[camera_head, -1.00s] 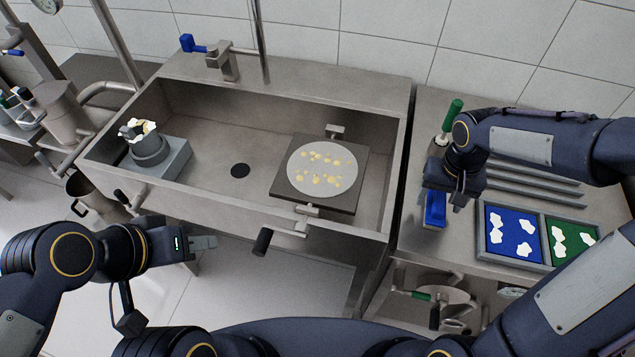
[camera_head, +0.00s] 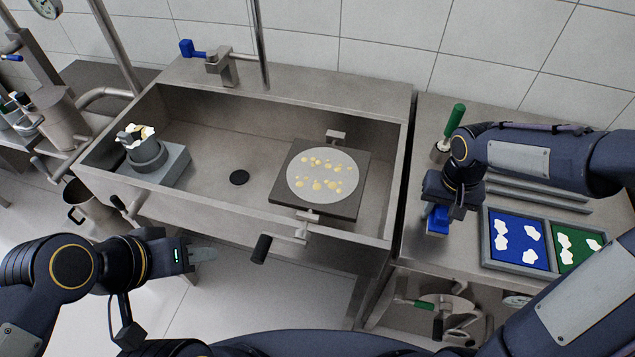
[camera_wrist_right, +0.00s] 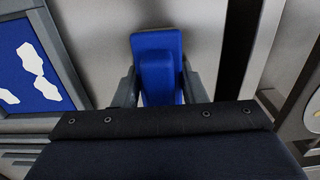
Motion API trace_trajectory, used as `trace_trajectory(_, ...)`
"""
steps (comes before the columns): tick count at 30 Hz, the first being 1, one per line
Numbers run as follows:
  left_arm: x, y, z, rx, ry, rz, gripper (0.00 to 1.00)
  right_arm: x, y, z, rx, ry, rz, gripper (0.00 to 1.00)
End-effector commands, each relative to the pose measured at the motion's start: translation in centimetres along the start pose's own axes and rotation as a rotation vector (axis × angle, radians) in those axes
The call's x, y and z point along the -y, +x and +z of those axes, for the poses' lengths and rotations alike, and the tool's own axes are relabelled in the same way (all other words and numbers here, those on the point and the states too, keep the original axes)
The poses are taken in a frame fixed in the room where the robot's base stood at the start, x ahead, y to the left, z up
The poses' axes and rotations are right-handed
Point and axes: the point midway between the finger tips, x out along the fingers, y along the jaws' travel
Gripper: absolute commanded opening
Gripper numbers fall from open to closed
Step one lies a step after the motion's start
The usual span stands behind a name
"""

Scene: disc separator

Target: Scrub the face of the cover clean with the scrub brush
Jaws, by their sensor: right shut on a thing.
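The cover (camera_head: 324,176) is a pale round disc with several yellow spots on its face. It lies flat on a dark square plate (camera_head: 340,211) in the right part of the sink. My right gripper (camera_head: 438,212) is shut on a blue scrub brush (camera_head: 437,223), held over the counter just right of the sink. The brush (camera_wrist_right: 158,68) also shows between both fingers in the right wrist view. My left gripper (camera_head: 204,254) is in front of the sink, away from the cover and seemingly empty; its finger gap is unclear.
The sink's right wall (camera_head: 398,170) stands between the brush and the cover. Clamps (camera_head: 303,226) sit at the plate's front and back edges. A tray (camera_head: 484,240) with blue and green panels lies right of the brush. A grey fixture (camera_head: 149,154) stands at the sink's left.

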Motion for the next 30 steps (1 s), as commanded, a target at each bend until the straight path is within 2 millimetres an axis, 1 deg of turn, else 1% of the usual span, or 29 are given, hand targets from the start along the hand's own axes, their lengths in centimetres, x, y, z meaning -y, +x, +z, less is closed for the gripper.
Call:
trace_trajectory(8, -0.1, -0.2, -0.1, 0.000, 0.000, 0.000, 0.36, 0.0, -0.3, 0.0, -0.001, 0.000, 0.000, 0.00)
trace_trajectory(30, -1.6, -3.5, -1.8, 0.000, 0.000, 0.000, 0.36, 0.0, -5.5, 0.0, -0.001, 0.001, -0.001, 0.00)
